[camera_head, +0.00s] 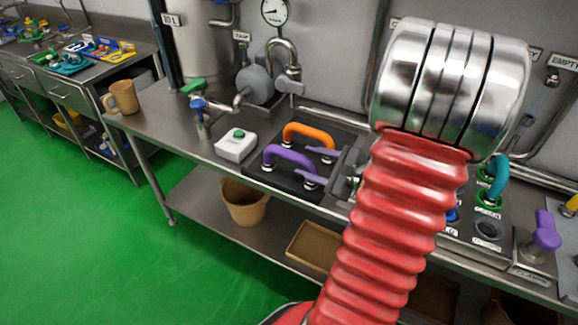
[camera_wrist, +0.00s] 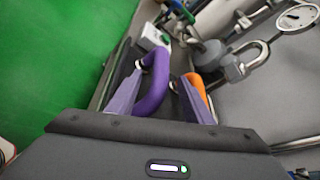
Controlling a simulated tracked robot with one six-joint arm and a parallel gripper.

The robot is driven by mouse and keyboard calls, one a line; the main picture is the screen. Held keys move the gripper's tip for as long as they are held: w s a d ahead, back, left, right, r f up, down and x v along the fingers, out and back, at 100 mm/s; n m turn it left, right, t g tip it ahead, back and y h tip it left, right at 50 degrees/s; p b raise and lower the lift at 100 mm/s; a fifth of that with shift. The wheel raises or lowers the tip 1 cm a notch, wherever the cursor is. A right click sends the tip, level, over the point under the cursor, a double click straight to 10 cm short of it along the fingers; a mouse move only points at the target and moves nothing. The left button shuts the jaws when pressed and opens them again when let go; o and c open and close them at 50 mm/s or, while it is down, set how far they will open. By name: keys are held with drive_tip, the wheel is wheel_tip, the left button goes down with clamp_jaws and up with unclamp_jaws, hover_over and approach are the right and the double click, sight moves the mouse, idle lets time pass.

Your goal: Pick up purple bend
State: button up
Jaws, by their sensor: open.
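The purple bend (camera_head: 288,155) is a curved tube standing on a dark tray (camera_head: 258,172) on the steel bench. In the wrist view the purple bend (camera_wrist: 156,84) lies between my two purple fingers, nearer the left one. My gripper (camera_head: 305,163) is open and empty, coming in from the right at the bend's right side. It also shows in the wrist view (camera_wrist: 163,80). My red arm hides part of the gripper body. Whether a finger touches the bend cannot be told.
An orange bend (camera_head: 308,133) stands just behind the purple one, close to my far finger; it also shows in the wrist view (camera_wrist: 199,88). A white box with a green button (camera_head: 236,146) is to the left. Pipes and a gauge (camera_head: 275,11) are behind. A teal bend (camera_head: 499,178) stands at right.

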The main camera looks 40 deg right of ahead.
sight(301, 160)
drive_tip(key=shift+x, duration=1.6)
drive_tip(key=shift+x, duration=2.6)
drive_tip(key=shift+d, duration=0.15)
drive_tip(key=shift+c, duration=0.7)
clamp_jaws()
